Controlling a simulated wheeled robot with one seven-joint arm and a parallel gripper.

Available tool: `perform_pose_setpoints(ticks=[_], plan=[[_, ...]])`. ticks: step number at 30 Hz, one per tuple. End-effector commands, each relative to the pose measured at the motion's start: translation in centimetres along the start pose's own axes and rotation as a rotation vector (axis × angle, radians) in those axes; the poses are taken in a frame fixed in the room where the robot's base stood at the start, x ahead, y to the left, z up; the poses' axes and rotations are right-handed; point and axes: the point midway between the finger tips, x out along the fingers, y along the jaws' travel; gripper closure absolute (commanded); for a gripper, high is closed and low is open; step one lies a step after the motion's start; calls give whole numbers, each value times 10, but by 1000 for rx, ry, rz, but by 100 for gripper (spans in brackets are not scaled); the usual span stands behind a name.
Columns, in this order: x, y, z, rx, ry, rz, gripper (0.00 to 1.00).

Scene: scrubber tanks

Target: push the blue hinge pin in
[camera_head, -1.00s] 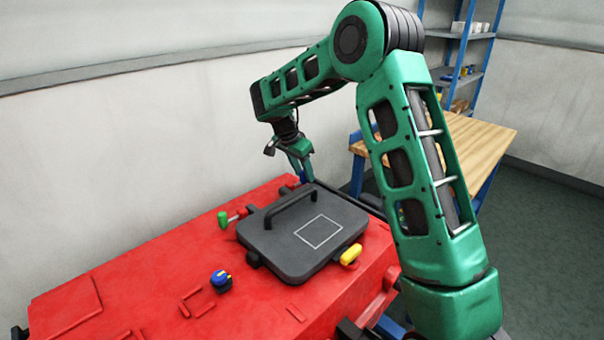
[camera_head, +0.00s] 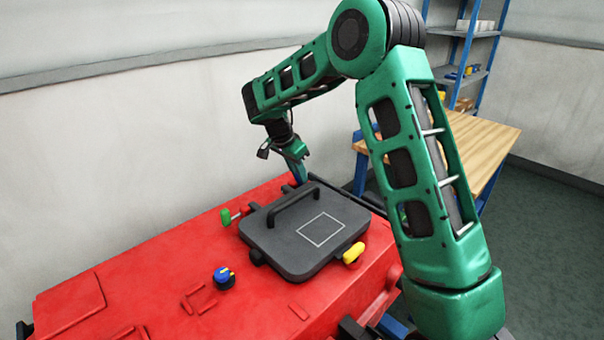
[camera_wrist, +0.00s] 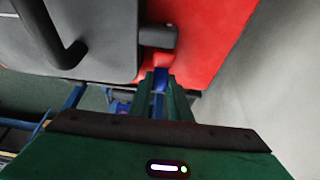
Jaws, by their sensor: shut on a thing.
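My gripper (camera_head: 300,172) is at the far end of the dark grey tank lid (camera_head: 280,251), its green fingers pointing down. In the wrist view the gripper (camera_wrist: 160,82) is shut on the blue hinge pin (camera_wrist: 159,80), which lies between the fingertips in line with a dark hinge barrel (camera_wrist: 158,38). The barrel sits beside the edge of the lid (camera_wrist: 110,45). In the head view the fingers mostly hide the pin, and how deep it sits cannot be told.
The lid lies flat on the red machine body (camera_head: 130,275) and has a raised black handle (camera_head: 293,205). A green-handled part (camera_head: 226,217), a yellow knob (camera_head: 353,253) and a blue knob (camera_head: 222,275) surround it. A wall rises behind; a wooden bench (camera_head: 485,145) stands right.

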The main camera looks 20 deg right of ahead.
Motion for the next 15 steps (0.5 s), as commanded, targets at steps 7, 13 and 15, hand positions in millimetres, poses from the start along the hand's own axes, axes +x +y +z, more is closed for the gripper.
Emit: perform_pose_setpoints(ticks=[7, 13, 15], plan=[[-3, -3, 6, -8, -7, -6, 64], [-2, -2, 4, -6, -5, -4, 64], [-2, -2, 3, -6, -5, -3, 64]])
